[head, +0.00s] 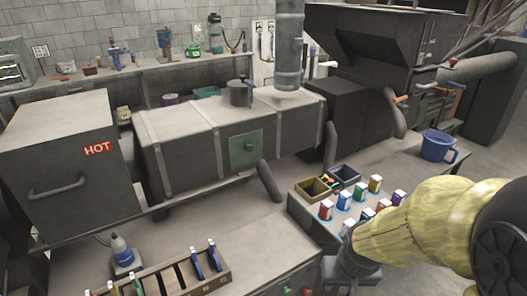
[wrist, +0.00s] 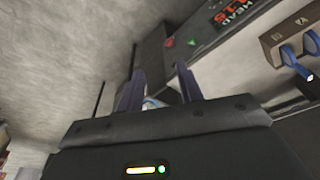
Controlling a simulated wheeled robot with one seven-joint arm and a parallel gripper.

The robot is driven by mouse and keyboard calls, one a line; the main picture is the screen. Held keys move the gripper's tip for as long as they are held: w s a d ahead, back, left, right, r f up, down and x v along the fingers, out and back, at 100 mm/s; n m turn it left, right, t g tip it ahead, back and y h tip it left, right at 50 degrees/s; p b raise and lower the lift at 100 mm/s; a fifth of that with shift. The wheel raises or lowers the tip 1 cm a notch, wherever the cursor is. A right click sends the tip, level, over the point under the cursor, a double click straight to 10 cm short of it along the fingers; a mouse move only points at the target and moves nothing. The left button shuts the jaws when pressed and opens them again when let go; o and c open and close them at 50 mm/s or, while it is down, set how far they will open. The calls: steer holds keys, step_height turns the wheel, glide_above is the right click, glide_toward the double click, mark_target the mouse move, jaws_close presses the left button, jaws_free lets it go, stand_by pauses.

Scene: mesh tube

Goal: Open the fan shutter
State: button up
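I cannot tell for sure which part is the fan shutter. A green square plate (head: 245,148) with a small central knob is on the front of the long grey duct box (head: 185,150) in the head view. Orange-tipped levers (head: 401,99) are by the dark machine at the back right. In the wrist view my gripper (wrist: 158,85) has its two dark fingers apart. A small pale curved thing shows low between them, and I cannot tell whether they touch it. My yellow-sleeved arm is at the right of the head view; the fingers are not clearly visible there.
A grey box marked HOT (head: 70,150) stands at left. A blue mug (head: 438,146) is at right. The wrist view shows a dark panel with red lettering (wrist: 234,14) and blue handles (wrist: 290,55).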

mark_target(250, 150)
steer(key=shift+o, duration=1.3)
steer(key=w+a+f+n+t+y, duration=0.1)
steer(key=w+a+n+t, duration=0.15)
steer(key=w, duration=0.75)
steer(key=w+a+n+t+y, duration=0.1)
steer(key=w+a+t, duration=0.15)
steer(key=w, duration=0.65)
steer(key=w+a+r+n+t+y, duration=0.1)
steer(key=w+a+t+y, duration=0.1)
steer(key=w, duration=0.2)
steer(key=w+a+r+n+t+y+b, duration=0.1)
steer(key=w+a+r+t+y, duration=0.1)
steer(key=w, duration=0.3)
steer(key=w+a+r+n+t+y, duration=0.1)
steer(key=w+a+r+t+y, duration=0.1)
steer(key=w+a+t+y, duration=0.1)
steer(key=shift+w+a+y, duration=0.5)
steer(key=shift+w+a, duration=0.25)
steer(key=shift+w, duration=0.25)
steer(key=p+x, duration=0.2)
steer(key=x, duration=0.6)
steer(key=p+x, duration=0.2)
steer(key=x, duration=0.7)
steer(key=shift+w+a+r, duration=0.1)
steer(key=shift+w+r, duration=0.1)
